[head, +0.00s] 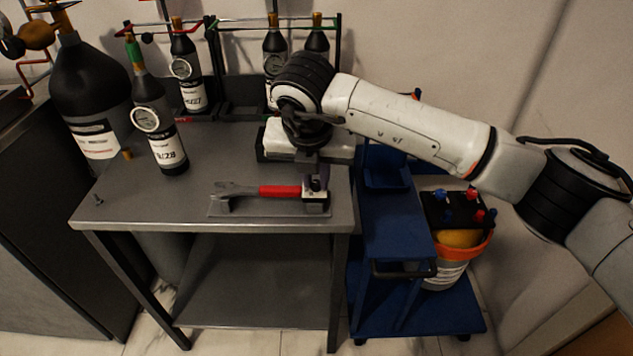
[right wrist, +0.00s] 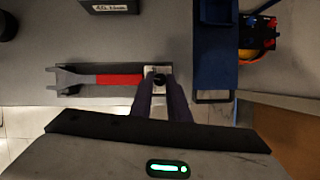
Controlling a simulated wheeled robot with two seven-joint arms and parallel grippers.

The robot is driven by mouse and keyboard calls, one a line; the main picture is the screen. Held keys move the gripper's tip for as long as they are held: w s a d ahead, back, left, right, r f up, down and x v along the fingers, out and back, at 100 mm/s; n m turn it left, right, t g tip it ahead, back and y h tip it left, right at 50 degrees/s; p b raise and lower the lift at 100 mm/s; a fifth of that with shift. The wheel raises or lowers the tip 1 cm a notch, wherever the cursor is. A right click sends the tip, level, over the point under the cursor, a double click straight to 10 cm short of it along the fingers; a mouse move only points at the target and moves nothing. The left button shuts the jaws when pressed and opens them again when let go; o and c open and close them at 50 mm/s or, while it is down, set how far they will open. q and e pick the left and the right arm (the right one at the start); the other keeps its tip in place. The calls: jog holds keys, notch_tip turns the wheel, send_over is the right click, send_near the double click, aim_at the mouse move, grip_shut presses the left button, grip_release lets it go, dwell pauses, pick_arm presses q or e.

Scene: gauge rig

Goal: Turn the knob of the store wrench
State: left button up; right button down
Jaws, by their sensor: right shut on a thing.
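The wrench (head: 278,191) lies flat in a shallow grey holder (head: 240,209) at the front right of the grey table. It has a grey open-jaw head to the left and a red handle; it also shows in the right wrist view (right wrist: 118,80). A black knob (right wrist: 159,80) sits on a pale block at the handle's right end. My right gripper (head: 316,186) points down there, and its fingers (right wrist: 160,88) are shut on the knob. The fingers partly hide the knob in the head view. My left gripper is in neither view.
A dark bottle with a gauge (head: 166,140) and a larger black cylinder (head: 85,90) stand at the table's left. A rack with several bottles (head: 190,75) stands behind. A blue cart (head: 395,225) stands close at the right. The table's middle (head: 215,160) is clear.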

jog(key=shift+m, duration=0.4)
jog(key=c, duration=1.7)
grip_release()
jog(key=shift+o, duration=0.2)
jog(key=shift+r, duration=0.1)
jog(key=v, duration=1)
jog(key=shift+a, duration=0.25)
